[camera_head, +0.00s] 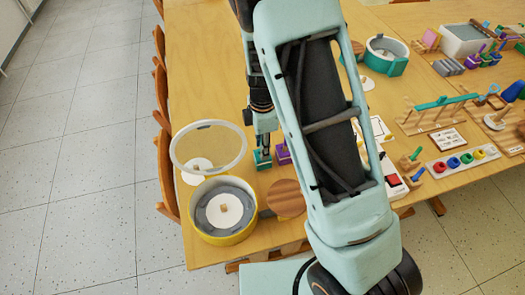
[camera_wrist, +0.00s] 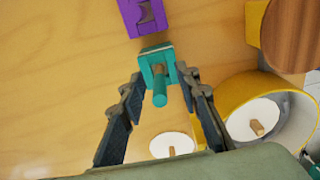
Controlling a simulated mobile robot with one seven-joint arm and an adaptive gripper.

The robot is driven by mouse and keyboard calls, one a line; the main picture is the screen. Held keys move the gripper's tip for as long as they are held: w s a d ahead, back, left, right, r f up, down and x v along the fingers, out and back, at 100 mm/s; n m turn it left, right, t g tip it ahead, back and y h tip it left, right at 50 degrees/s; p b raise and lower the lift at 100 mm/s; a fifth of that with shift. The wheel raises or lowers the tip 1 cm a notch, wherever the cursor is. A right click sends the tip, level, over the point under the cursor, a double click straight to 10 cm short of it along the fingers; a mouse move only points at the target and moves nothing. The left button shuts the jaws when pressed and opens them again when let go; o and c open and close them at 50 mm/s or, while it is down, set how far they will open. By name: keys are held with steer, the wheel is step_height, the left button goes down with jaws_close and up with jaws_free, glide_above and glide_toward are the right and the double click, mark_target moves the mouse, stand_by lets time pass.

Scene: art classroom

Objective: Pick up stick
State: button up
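A teal stick (camera_wrist: 159,88) stands up from a teal block (camera_wrist: 155,56) in the wrist view. The block also shows in the head view (camera_head: 262,164), on the wooden table (camera_head: 208,60). My gripper (camera_wrist: 160,92) is open, with one finger on each side of the stick. In the wrist view gaps show between the stick and both fingers. In the head view my gripper (camera_head: 265,146) points down directly over the teal block, and the stick is mostly hidden there by the fingers.
A purple block (camera_head: 283,152) stands close beside the teal one. A yellow round container (camera_head: 204,237), a clear ring-shaped lid (camera_head: 172,150) and a wooden disc (camera_head: 286,198) lie near the front edge. Several toys crowd the right side. The table's far left is clear.

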jaws_close()
stand_by(0.4)
